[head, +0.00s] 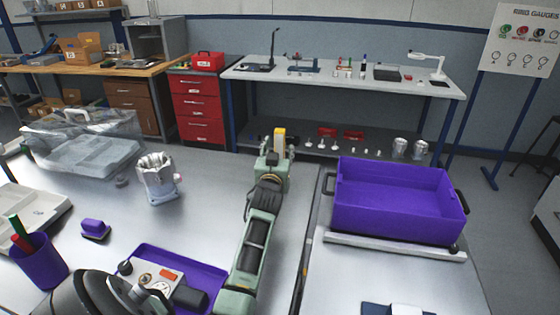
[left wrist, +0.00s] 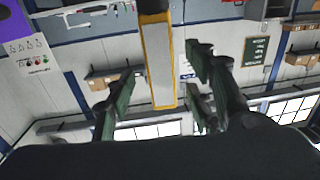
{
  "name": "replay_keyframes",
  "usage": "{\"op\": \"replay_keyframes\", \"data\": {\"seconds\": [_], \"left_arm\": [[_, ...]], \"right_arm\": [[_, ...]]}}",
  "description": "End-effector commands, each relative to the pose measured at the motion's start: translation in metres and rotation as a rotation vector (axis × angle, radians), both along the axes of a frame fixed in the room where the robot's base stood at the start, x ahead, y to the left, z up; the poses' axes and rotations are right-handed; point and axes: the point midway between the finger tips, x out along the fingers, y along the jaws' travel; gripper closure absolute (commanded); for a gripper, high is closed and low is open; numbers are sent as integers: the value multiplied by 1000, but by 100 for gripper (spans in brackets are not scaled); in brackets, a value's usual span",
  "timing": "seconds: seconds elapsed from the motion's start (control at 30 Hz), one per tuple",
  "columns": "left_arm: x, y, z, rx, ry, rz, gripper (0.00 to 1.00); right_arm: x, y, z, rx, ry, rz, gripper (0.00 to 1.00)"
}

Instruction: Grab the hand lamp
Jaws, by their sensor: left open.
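The hand lamp (head: 279,137) is a slim yellow-edged bar with a pale face, at the far end of my left arm in the head view. In the left wrist view the lamp (left wrist: 160,65) runs down from the top edge between my fingers, with a dark part at its top. My left gripper (head: 276,153) has green fingers and is open. In the wrist view its fingers (left wrist: 163,88) stand apart on either side of the lamp, with visible gaps. The lamp's lower part is hidden behind the gripper in the head view. My right gripper is not in view.
A purple bin (head: 400,212) stands right of my left arm. Bare metal table (head: 208,215) lies between.

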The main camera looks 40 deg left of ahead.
Motion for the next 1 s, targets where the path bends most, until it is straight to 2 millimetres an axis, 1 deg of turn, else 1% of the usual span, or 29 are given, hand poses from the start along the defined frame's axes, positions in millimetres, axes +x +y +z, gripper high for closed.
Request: {"op": "replay_keyframes", "data": {"seconds": [0.07, 0.23, 0.33, 0.57, 1.0], "left_arm": [[10, 8, 4, 0, 0, 1, 52], [25, 19, 2, 0, 0, 1, 52], [28, 21, 2, 1, -1, 0, 52], [28, 21, 1, 1, -1, 0, 52], [28, 21, 1, 0, 0, 0, 90]], "right_arm": [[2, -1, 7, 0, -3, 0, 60], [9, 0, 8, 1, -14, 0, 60], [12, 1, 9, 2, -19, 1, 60], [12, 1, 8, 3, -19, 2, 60], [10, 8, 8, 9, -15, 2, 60]]}}
